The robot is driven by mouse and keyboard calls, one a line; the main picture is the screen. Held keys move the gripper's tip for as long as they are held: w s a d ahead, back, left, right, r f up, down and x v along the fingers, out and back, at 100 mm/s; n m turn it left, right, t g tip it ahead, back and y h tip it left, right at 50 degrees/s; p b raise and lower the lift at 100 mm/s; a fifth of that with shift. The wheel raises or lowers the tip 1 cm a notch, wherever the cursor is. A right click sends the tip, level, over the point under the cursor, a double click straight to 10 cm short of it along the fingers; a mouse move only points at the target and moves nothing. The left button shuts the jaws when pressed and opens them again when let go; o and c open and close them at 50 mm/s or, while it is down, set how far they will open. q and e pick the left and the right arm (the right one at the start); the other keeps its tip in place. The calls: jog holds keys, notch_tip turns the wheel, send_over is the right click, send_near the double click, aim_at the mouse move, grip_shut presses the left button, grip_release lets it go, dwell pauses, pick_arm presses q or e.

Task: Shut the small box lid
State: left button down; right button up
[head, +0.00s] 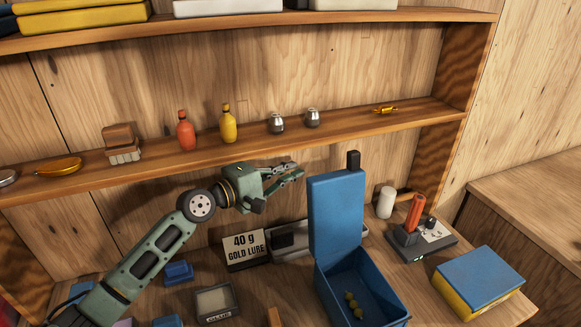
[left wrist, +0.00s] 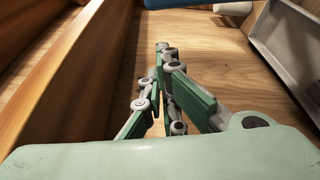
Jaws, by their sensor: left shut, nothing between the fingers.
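My right gripper is not in view.
A "40 g GOLD LURE" sign (head: 245,250) and a grey tray (head: 291,245) stand behind the box. A shelf (head: 350,127) with bottles runs above. A joystick-like device (head: 411,232) and a blue-yellow box (head: 478,282) lie to the right.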

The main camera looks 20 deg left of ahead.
pick_arm(q)
jog(key=shift+s+d+r+p, duration=0.15)
jog(key=shift+s+d+p, duration=0.35)
jog(key=shift+s, duration=0.1)
jog(key=shift+s+d+r+p, duration=0.15)
jog(key=shift+s+d+p, duration=0.2)
jog(key=shift+s+d, duration=0.15)
jog(key=shift+s, duration=0.1)
